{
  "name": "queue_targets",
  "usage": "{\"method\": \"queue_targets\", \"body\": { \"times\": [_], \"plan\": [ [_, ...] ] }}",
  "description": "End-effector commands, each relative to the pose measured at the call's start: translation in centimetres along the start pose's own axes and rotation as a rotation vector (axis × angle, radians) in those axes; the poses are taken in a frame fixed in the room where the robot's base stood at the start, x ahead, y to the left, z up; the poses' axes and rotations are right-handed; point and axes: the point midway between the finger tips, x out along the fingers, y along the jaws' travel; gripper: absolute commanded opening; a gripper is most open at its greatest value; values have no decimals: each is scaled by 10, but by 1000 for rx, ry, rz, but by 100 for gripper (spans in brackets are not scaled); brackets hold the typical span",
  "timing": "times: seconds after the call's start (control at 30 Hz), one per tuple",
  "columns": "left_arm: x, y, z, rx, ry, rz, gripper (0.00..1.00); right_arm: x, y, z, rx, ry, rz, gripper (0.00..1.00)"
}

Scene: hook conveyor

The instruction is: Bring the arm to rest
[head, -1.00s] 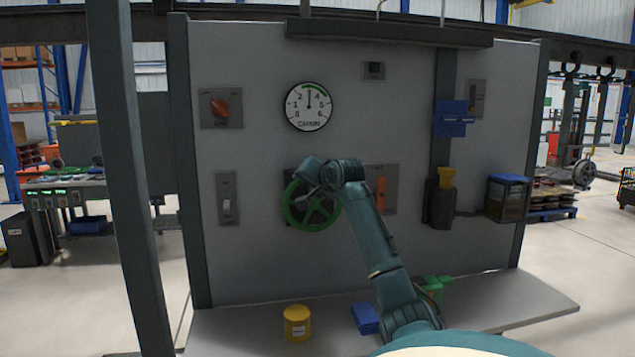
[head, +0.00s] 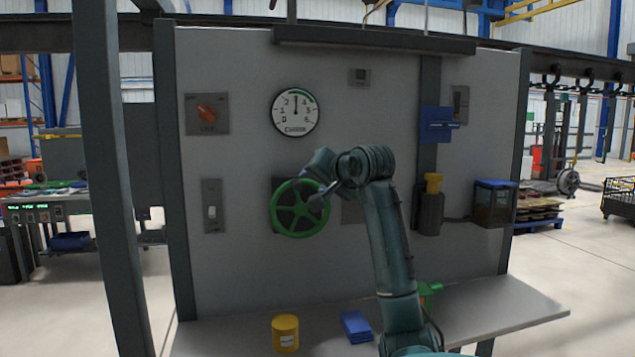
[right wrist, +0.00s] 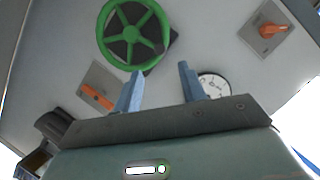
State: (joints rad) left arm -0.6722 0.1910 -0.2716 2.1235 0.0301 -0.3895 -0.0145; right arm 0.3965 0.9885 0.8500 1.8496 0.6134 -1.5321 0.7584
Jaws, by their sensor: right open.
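My right arm reaches up in front of a grey panel (head: 240,270). Its gripper (head: 322,195) is near the right side of a green handwheel (head: 298,225) in the head view and overlaps its rim there. In the right wrist view the two blue-grey fingers of the right gripper (right wrist: 160,85) are spread with nothing between them. The green handwheel (right wrist: 133,35) lies beyond the fingertips, apart from them. My left gripper is not in view.
The panel carries a gauge (head: 295,113), an orange rotary switch (head: 207,113), a toggle switch (head: 212,206) and a blue bracket (head: 437,125). A yellow can (head: 285,333) and a blue block (head: 356,326) stand on the bench (head: 490,315) below. An orange lever (right wrist: 97,97) shows near the gripper.

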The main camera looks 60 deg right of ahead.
Motion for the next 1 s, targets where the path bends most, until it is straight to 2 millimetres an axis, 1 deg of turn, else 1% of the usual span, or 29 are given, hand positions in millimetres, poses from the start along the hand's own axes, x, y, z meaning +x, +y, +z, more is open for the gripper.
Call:
{"method": "queue_targets", "body": {
  "times": [0.37,0.47,0.53,0.57,0.6,0.67,0.7,0.77,0.8,0.87,0.9,0.97,1.0],
  "plan": [
    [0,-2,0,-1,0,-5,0,1,0,1,-3,-1,1,41],
    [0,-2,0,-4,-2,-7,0,12,0,15,-40,-16,10,41],
    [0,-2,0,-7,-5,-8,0,28,0,39,-102,-40,20,41],
    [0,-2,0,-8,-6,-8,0,37,1,54,-140,-52,24,41],
    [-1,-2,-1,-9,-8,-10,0,49,2,76,-196,-73,29,41],
    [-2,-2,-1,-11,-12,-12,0,67,6,117,-292,-109,30,41],
    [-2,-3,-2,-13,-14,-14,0,77,10,146,-357,-135,27,41],
    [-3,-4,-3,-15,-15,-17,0,88,17,191,-453,-175,15,41],
    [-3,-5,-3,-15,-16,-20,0,92,22,221,-514,-201,0,41],
    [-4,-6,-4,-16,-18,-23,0,95,31,266,-599,-242,-24,41],
    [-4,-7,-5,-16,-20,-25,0,94,37,297,-653,-271,-45,41],
    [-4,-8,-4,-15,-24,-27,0,89,46,342,-728,-313,-81,41],
    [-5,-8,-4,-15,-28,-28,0,83,53,372,-774,-340,-108,41]
  ]
}}
